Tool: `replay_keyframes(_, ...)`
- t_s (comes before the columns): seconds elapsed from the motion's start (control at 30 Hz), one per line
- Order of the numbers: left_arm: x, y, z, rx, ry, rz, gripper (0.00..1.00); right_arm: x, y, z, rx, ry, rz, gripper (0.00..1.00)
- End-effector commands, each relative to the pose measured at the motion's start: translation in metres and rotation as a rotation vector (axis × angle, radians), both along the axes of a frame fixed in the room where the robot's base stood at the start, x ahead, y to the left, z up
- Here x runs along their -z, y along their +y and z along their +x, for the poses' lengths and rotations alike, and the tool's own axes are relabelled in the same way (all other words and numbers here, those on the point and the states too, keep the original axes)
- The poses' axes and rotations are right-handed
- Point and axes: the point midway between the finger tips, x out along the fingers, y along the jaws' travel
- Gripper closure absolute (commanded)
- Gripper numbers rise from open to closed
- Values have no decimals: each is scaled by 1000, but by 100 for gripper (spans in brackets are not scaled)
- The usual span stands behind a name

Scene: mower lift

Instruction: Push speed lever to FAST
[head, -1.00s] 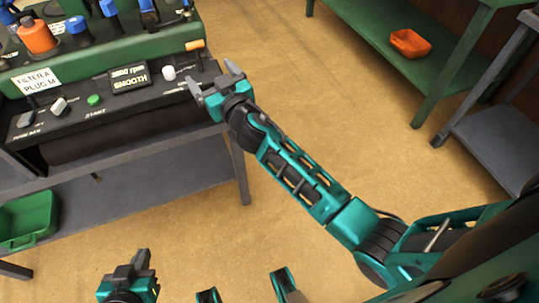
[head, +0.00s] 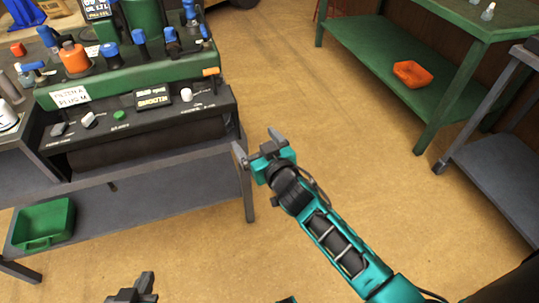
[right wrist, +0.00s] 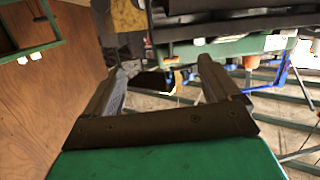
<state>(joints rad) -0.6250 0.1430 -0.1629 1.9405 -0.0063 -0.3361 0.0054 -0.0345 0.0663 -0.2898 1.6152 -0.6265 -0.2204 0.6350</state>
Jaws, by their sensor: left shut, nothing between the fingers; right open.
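The black control panel (head: 150,133) on the left bench carries several controls. An orange-handled lever (head: 211,72) sticks out at its right end; I cannot read a FAST mark by it. A white knob (head: 187,94), a green START button (head: 118,115) and a white switch (head: 88,119) sit along the panel. My right gripper (head: 258,143) is open and empty, off the panel's right end, apart from the lever. My left gripper (head: 145,283) is shut and empty at the bottom edge, away from the panel. The right wrist view shows the open fingers with nothing between them.
A green bin (head: 43,224) sits on the lower shelf. The floor between is clear.

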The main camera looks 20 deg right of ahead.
Motion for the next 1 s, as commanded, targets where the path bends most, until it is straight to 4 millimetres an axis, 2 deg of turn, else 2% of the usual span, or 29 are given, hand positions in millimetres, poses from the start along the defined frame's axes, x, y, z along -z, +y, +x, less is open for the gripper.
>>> replay_keyframes(0.1, -10, 0, 0, 0, 0, 0, 100, 6, -7, -20, 6, 46, -3, 10)
replay_keyframes(0.33, -17, 0, 0, 0, 1, 0, 100, 15, -14, -42, 11, 95, -7, 10)
replay_keyframes(1.0, -19, 0, 0, 0, 0, 0, 100, 18, -16, -49, 12, 110, -10, 10)
